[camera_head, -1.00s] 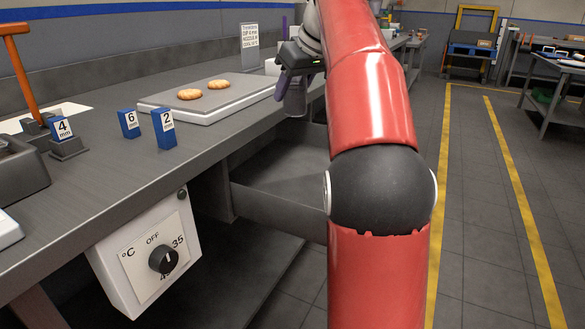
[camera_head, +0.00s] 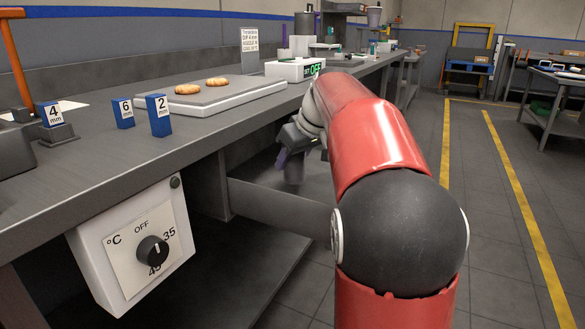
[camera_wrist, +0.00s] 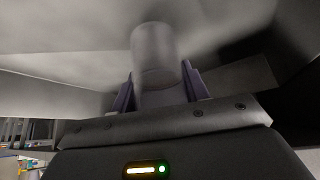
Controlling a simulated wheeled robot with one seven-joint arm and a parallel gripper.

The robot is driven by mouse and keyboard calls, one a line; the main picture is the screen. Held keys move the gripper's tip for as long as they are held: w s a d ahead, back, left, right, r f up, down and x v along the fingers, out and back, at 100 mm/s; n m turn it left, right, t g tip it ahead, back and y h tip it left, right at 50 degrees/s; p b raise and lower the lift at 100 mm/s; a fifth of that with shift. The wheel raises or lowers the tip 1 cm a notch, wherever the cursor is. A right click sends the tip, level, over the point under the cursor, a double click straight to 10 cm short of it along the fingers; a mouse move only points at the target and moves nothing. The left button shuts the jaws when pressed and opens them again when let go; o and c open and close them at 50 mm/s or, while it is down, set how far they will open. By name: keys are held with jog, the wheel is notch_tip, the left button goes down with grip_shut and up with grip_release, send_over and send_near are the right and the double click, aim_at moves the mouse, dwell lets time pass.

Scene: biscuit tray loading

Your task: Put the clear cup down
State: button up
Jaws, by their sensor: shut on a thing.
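The clear cup (camera_wrist: 153,48) is between the purple fingers of my gripper (camera_wrist: 158,82) in the wrist view, which is blurred. The gripper is shut on it, and the cup's lower part is partly hidden by the hand. In the head view my gripper (camera_head: 289,156) hangs lower than the bench top, beside its front edge and above the open drawer (camera_head: 280,207). The cup cannot be made out clearly there. Whether it touches any surface cannot be told.
A white plate unit (camera_head: 235,97) with two biscuits (camera_head: 203,85) lies on the bench (camera_head: 75,165). Blue gauge blocks (camera_head: 159,115) stand near the bench edge. A white box reading OFF (camera_head: 293,70) stands farther back. A dial box (camera_head: 140,252) hangs under the bench.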

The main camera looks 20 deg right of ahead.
jog(key=shift+f, duration=0.9)
jog(key=shift+f, duration=0.25)
jog(key=o, duration=1.2)
jog(key=shift+r, duration=0.1)
jog(key=shift+s+r, duration=0.2)
jog(key=shift+r, duration=0.3)
jog(key=p+v, duration=0.1)
jog(key=v, duration=1)
jog(key=shift+r+p, duration=0.1)
jog(key=shift+p, duration=0.2)
